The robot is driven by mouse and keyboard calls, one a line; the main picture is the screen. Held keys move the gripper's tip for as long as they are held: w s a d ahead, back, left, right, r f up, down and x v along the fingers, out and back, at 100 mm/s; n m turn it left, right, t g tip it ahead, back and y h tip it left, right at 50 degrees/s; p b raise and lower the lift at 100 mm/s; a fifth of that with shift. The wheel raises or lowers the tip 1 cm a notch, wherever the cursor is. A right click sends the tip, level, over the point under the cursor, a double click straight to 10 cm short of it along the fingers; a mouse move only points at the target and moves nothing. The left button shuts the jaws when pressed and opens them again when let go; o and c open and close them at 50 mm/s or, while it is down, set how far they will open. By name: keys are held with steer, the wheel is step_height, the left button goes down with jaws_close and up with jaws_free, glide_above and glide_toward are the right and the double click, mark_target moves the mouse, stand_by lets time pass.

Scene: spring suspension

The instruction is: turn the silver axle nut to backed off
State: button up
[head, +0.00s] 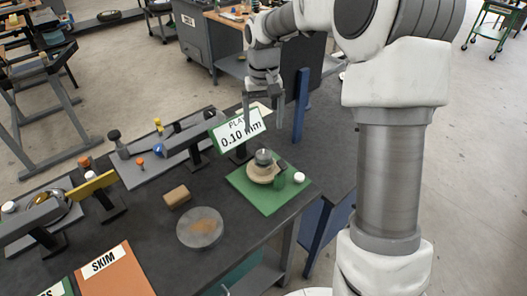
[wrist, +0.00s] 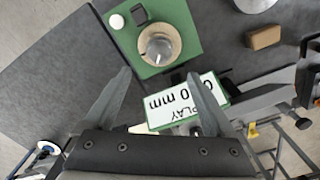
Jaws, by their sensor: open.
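The silver axle nut (head: 263,156) sits on top of a round tan hub (head: 262,173) on a green board (head: 244,183) near the table's right edge. In the wrist view the nut (wrist: 159,47) is a round grey knob with a pale mark, in the middle of the tan hub (wrist: 145,43). My gripper (head: 262,115) is open and empty, above and behind the hub. In the wrist view its fingertips (wrist: 158,73) are apart, with the nut beyond them, untouched. A green-framed sign (head: 239,130) reads "PLAY 0.10 mm"; my gripper hangs close by it.
Rails with coloured knobs fill the table's left. The front right table area is bare.

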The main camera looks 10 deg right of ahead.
mark_target(264, 154)
step_height(264, 154, down, 11)
steer(key=shift+f, duration=0.1)
stand_by(0.3)
steer(key=c, duration=1.4)
steer(key=shift+o, duration=0.2)
steer(key=shift+n, duration=0.3)
steer(key=n, duration=0.3)
steer(key=shift+p, duration=0.35)
steer(key=shift+w+d+n+p, duration=0.1)
steer(key=shift+n+p, duration=0.35)
steer(key=shift+n, duration=1.65)
